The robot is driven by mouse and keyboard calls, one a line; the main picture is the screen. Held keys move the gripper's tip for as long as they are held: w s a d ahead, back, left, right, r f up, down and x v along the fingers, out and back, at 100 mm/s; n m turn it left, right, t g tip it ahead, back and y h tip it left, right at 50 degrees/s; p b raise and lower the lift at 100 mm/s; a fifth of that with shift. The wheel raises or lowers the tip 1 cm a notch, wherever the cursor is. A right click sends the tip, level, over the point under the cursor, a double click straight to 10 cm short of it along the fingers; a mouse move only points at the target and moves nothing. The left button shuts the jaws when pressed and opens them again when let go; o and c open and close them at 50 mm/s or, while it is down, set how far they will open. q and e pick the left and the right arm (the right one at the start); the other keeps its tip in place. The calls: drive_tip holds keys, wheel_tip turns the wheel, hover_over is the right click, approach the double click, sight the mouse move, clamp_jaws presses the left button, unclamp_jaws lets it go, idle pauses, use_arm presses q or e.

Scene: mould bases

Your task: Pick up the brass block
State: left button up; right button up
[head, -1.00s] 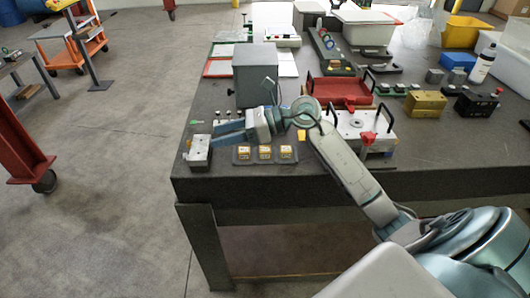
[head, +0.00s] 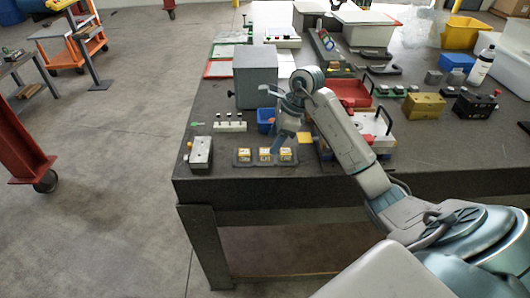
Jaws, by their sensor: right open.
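A brass-coloured block (head: 424,105) rests on the right part of the dark table, with dark spots on its near face. My right gripper (head: 276,148) is well to the left of it, near the table's front. Its fingers point down and toward the front, above or just behind the small yellow blocks (head: 265,155) in a dark tray. The fingers look empty and apart, though their gap is hard to see at this angle. My left gripper is outside the picture.
A black block (head: 476,104) stands right of the brass one. A white plate with black handles (head: 377,125) lies between my right gripper and the brass block, partly behind my arm. A metal block (head: 201,152) sits at the left front, and a grey box (head: 256,77) stands behind.

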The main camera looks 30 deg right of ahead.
sight(267, 151)
drive_tip(key=shift+w+a+f+p, duration=0.1)
drive_tip(key=shift+w+f+p, duration=0.05)
drive_tip(key=shift+f+p, duration=0.15)
drive_tip(key=p+x, duration=0.2)
drive_tip(key=x, duration=0.1)
drive_tip(key=shift+w+f, duration=0.25)
drive_tip(key=shift+f, duration=0.05)
drive_tip(key=shift+w+f, duration=0.1)
drive_tip(key=shift+f, duration=0.35)
drive_tip(key=c, duration=1)
clamp_jaws()
drive_tip(key=shift+r, duration=0.1)
